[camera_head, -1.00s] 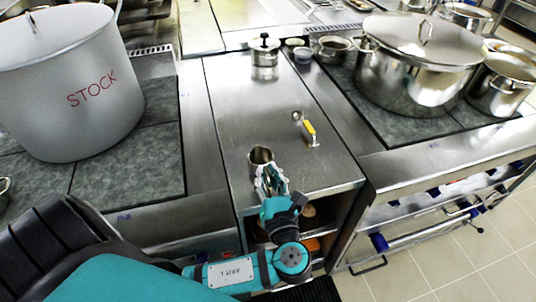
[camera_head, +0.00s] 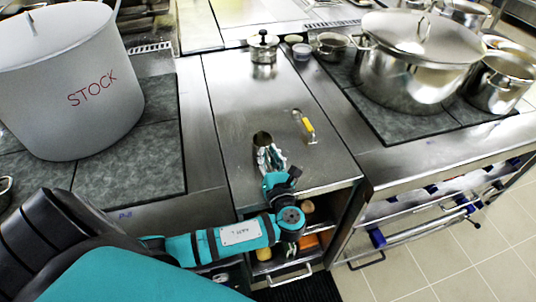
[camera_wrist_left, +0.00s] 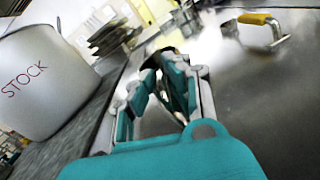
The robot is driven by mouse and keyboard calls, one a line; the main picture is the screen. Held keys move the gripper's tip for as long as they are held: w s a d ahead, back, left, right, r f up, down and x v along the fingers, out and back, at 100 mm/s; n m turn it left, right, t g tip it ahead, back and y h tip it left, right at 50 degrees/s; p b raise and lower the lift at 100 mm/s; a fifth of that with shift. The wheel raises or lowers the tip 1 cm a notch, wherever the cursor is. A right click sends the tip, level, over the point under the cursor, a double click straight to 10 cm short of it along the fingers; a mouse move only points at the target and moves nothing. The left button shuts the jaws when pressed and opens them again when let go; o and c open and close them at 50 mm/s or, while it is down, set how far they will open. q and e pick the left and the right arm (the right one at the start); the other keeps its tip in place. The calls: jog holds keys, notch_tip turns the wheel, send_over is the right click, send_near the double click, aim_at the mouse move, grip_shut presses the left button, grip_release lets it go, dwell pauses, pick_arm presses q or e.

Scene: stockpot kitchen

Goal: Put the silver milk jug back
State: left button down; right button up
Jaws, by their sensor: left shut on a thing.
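The silver milk jug (camera_head: 262,139) is at the fingers of my left gripper (camera_head: 266,154), over the front part of the steel counter. My left gripper is shut on the jug, and its fingers hide most of the jug's near side. I cannot tell whether the jug's base touches the counter. In the left wrist view the gripper (camera_wrist_left: 172,88) fills the middle, with a dark, blurred part of the jug between its fingers. My right gripper is not in view.
A yellow-handled utensil (camera_head: 308,124) lies on the steel counter (camera_head: 235,100), right of the jug. A lidded steel pot (camera_head: 263,48) stands at the back. The large STOCK pot (camera_head: 70,95) is left; a big lidded pot (camera_head: 415,70) is right. The counter's middle is clear.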

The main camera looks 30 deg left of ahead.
pick_arm(q)
jog(key=c, duration=1.8)
grip_release()
jog(key=shift+f, duration=0.15)
jog(key=o, duration=0.5)
jog(key=shift+c, duration=0.2)
jog(key=shift+r, duration=0.2)
jog(key=b+v, duration=0.2)
jog(key=v, duration=1)
